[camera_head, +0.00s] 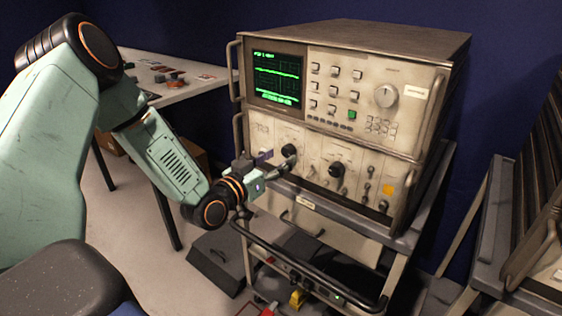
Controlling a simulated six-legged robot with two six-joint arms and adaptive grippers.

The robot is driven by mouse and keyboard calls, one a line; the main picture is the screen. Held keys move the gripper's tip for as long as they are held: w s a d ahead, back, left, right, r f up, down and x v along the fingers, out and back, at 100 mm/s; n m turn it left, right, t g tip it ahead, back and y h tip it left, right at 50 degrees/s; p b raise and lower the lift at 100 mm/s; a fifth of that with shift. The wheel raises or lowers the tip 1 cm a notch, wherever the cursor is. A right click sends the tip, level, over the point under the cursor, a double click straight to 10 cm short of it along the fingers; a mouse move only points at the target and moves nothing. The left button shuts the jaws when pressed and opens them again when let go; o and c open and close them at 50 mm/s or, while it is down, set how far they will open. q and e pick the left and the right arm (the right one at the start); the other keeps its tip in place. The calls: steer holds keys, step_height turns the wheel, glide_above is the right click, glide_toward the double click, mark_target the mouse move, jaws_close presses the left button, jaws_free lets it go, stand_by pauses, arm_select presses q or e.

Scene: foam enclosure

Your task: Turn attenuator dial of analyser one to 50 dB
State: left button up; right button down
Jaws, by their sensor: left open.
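The analyser (400,60) is a beige two-part instrument with a green-lit screen (278,80). Its lower panel has a left black dial (289,149) and a right black dial (336,169). Which one is the attenuator, and its dB markings, are too small to read. My left gripper (284,164) is open at the left part of the lower panel, just below and beside the left black dial. I cannot tell whether its fingers touch the dial. My right gripper is not in view.
The analyser stands on a grey cart with a dark front rail (310,268). A white table (190,82) with small items is behind my left arm. Another cart (490,230) stands at the right. Dark blue walls enclose the back.

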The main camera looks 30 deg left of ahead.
arm_select(q)
steer(key=shift+w, duration=1)
steer(key=shift+d, duration=0.1)
steer(key=shift+c, duration=0.2)
jaws_close()
steer(key=shift+m, duration=0.4)
steer(key=shift+o, duration=0.2)
jaws_free()
steer(key=shift+s, duration=0.1)
steer(key=s, duration=0.7)
steer(key=shift+s+a, duration=0.2)
steer(key=shift+a, duration=0.1)
